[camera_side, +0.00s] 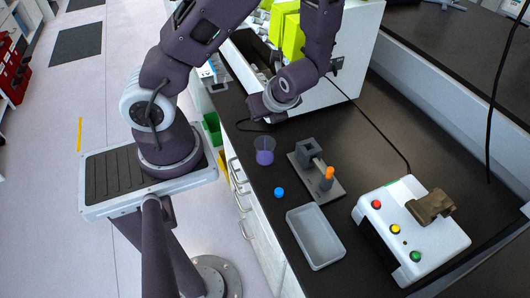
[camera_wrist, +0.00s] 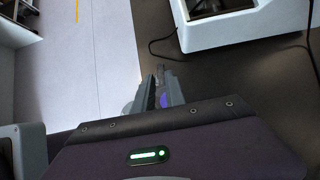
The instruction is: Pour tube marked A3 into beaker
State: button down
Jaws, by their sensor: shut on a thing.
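A clear beaker (camera_side: 264,152) with purple liquid stands near the bench's front edge in the side view. My gripper (camera_side: 258,110) is above and slightly left of it, tilted sideways. In the wrist view, my gripper (camera_wrist: 160,90) is shut on a slim thing that looks like a tube. That thing is mostly hidden, and I cannot read a mark on it. Purple from the beaker shows beside the fingers there. A grey rack (camera_side: 308,154) stands right of the beaker with an orange-capped tube (camera_side: 328,176). A blue cap (camera_side: 279,192) lies loose on the bench.
An empty grey tray (camera_side: 331,256) lies in front of the rack. A white control box (camera_side: 440,240) with red, yellow and green buttons and a brown object (camera_side: 432,206) stands to the right. A white machine (camera_side: 350,70) is behind my gripper, with a black cable across the bench.

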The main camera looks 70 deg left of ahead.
jog(key=shift+r+h, duration=0.3)
jog(key=shift+r, duration=0.05)
jog(key=shift+r+h, duration=0.3)
jog(key=shift+h, duration=0.8)
jog(key=shift+d+r+h, duration=0.1)
jog(key=shift+r+h, duration=0.1)
jog(key=shift+h, duration=0.65)
jog(key=shift+d+r+h, duration=0.1)
jog(key=shift+r+h, duration=0.05)
jog(key=shift+h, duration=0.7)
notch_tip(320, 180, up, 5)
jog(key=shift+r, duration=0.1)
